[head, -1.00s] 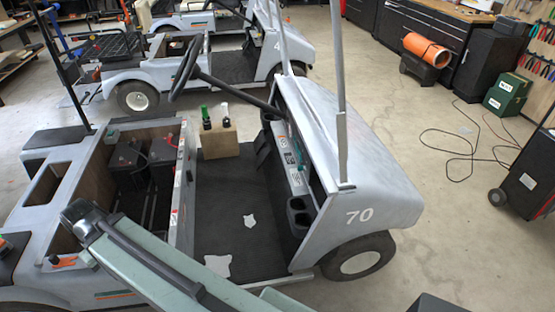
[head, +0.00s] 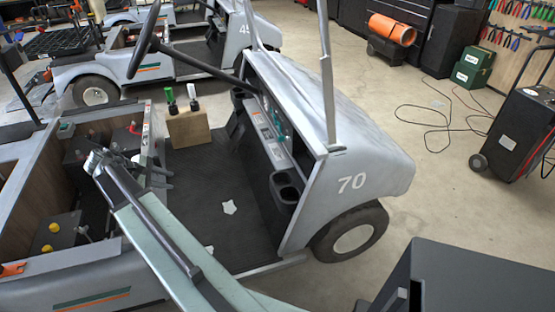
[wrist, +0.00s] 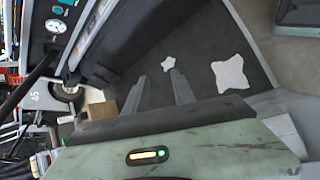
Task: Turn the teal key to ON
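A small teal patch on the dashboard of cart 70 (head: 351,183) may be the teal key (head: 279,130); it is too small to tell its shape or turn. The dashboard panel (head: 268,128) has pale labels and cup holders below it.
A steering wheel (head: 145,42) on a slanted column and a roof post (head: 328,90) stand near the dashboard. A wooden block (head: 188,127) with green and white-topped items stands on the floor mat's far side. White scraps (head: 229,207) lie on the mat.

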